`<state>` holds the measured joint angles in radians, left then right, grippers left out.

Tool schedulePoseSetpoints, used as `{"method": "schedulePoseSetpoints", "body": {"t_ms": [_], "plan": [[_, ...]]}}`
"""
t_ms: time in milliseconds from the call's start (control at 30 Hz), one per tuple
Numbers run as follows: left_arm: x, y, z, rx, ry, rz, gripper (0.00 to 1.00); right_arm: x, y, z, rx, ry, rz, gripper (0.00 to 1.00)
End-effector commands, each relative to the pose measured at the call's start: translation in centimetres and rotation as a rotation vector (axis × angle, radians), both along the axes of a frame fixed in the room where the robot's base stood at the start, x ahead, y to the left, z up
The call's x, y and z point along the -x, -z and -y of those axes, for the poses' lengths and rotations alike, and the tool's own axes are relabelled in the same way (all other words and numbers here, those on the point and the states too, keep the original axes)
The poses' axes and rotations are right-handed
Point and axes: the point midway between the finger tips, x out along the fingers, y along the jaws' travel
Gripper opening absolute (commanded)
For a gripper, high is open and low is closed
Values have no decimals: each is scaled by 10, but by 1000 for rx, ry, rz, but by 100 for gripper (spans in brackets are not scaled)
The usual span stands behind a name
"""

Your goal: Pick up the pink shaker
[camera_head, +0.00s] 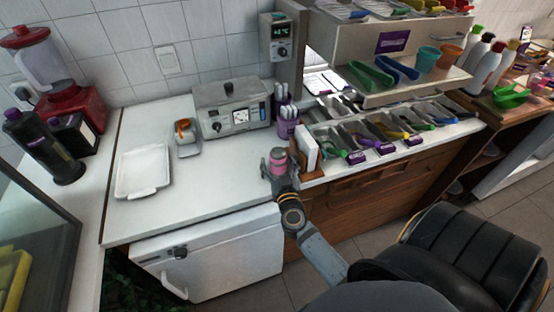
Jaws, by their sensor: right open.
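The pink shaker (278,157) stands upright at the front edge of the white counter, left of the napkin holder. My right gripper (272,163) is at the shaker, with its fingers open beside it. The gripper hides part of the shaker, and I cannot tell whether the fingers touch it. My left gripper is not in view.
The napkin holder (306,150) stands close on the right of the shaker. A purple cup of utensils (287,123) and a silver appliance (230,109) are behind.

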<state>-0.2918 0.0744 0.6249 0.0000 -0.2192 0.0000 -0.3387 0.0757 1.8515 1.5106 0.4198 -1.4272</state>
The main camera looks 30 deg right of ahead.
Motion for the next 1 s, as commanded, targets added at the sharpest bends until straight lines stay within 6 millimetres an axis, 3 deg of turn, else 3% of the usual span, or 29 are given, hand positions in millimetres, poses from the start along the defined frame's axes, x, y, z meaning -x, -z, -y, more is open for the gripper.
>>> {"method": "schedulePoseSetpoints", "body": {"t_ms": [33,267,500,767,867,1000], "plan": [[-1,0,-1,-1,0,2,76,0,0,0,0,0,0,77],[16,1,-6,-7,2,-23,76,0,0,0,0,0,0,46],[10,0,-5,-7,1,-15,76,0,0,0,0,0,-1,15],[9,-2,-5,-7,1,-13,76,0,-3,0,-1,0,1,14],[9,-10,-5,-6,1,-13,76,0,-13,0,-2,1,2,14],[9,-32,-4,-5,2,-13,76,0,-41,0,-2,2,4,14]]}}
